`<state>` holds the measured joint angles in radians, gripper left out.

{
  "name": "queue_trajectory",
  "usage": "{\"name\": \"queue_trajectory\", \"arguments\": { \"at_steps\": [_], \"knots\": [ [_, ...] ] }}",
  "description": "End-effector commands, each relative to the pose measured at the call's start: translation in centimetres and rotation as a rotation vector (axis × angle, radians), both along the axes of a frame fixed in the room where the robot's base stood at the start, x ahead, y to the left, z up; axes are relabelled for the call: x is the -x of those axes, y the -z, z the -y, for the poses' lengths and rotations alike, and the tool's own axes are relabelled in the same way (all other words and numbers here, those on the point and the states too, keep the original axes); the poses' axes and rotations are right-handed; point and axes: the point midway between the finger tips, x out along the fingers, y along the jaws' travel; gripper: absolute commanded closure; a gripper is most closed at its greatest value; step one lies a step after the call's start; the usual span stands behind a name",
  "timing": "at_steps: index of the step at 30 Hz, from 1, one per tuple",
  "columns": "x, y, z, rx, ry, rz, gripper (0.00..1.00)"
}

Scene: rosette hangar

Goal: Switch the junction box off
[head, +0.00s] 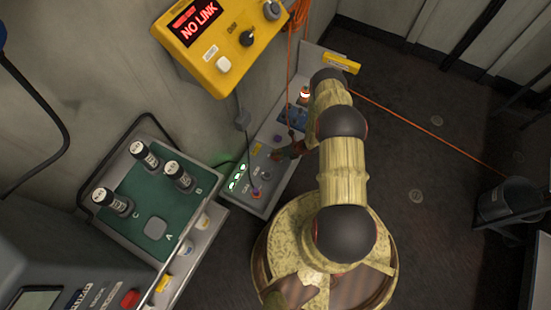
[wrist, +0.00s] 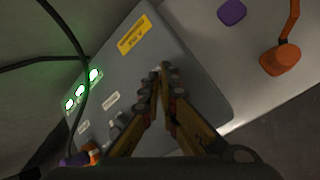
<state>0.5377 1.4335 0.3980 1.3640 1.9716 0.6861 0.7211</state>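The junction box appears to be the grey box (head: 263,176) low by the wall in the head view. In the wrist view this grey box (wrist: 190,75) fills the middle, with a yellow label (wrist: 134,35) and green-lit indicators (wrist: 81,90) on its left side. A small grey switch-like part (wrist: 117,126) sits on its face, partly hidden behind my left finger. My gripper (wrist: 161,69) is over the box face with its fingertips together and nothing visible between them. In the head view my gripper (head: 283,153) is small, beside the box. Contact cannot be told.
A dark cable (wrist: 78,50) crosses the box's left side. An orange part (wrist: 281,59) and a purple part (wrist: 232,12) lie beyond it. A yellow "NO LINK" panel (head: 215,75) hangs above; a green board (head: 150,185) with cylinders stands left. Floor at right is mostly clear.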

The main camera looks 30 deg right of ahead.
Motion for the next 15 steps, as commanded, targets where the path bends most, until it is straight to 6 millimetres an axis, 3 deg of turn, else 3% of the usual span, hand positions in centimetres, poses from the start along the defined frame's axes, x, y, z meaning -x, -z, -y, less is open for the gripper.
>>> {"name": "queue_trajectory", "arguments": {
  "at_steps": [1, 15],
  "knots": [
    [0.78, 1.02, -0.36, 0.001, -0.001, -0.017, 1.0],
    [1.14, 1.1, -0.65, -0.003, -0.005, -0.021, 1.0]
  ]
}}
